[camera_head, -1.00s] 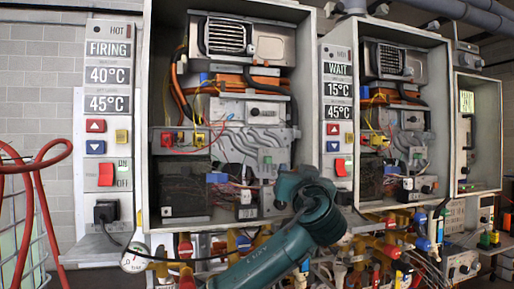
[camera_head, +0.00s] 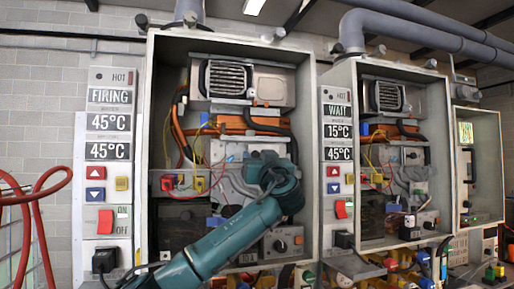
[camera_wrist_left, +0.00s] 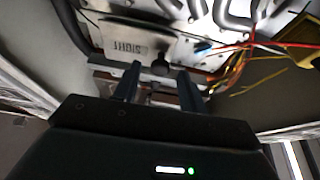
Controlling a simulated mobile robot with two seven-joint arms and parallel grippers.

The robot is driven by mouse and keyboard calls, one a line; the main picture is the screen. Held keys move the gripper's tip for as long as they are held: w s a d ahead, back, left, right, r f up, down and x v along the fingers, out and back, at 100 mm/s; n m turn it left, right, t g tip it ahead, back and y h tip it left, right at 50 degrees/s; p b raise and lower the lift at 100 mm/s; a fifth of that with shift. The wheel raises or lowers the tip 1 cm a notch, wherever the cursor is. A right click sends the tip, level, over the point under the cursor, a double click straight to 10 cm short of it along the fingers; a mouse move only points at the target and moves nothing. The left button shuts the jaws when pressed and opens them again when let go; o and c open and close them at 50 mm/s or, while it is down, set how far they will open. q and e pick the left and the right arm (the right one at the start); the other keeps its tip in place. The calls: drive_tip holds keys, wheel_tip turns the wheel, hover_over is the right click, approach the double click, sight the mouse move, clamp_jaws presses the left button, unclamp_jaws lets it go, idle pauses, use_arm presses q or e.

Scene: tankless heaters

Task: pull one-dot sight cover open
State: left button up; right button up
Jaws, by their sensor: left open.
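A pale metal cover (camera_wrist_left: 125,42) marked SIGHT, with a black knob (camera_wrist_left: 160,65) at its lower right, shows in the left wrist view. My left gripper (camera_wrist_left: 160,82) is open, with its two dark fingers on either side of the knob's line. I cannot tell whether they touch it. In the head view my teal left wrist reaches into the left heater (camera_head: 309,120) and hides the fingers and the knob. The pale panel (camera_head: 232,150) shows beside the wrist. I cannot make out any dot mark. My right gripper is not in view.
Orange pipe (camera_head: 228,125) and thin coloured wires (camera_head: 200,157) run close to the wrist. The heater's side walls stand out on both sides. A second heater (camera_head: 446,130) is to the right, and a red hose (camera_head: 35,200) is at the far left.

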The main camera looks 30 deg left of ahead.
use_arm(q)
drive_tip(key=shift+x, duration=0.8)
drive_tip(key=shift+c, duration=0.3)
clamp_jaws()
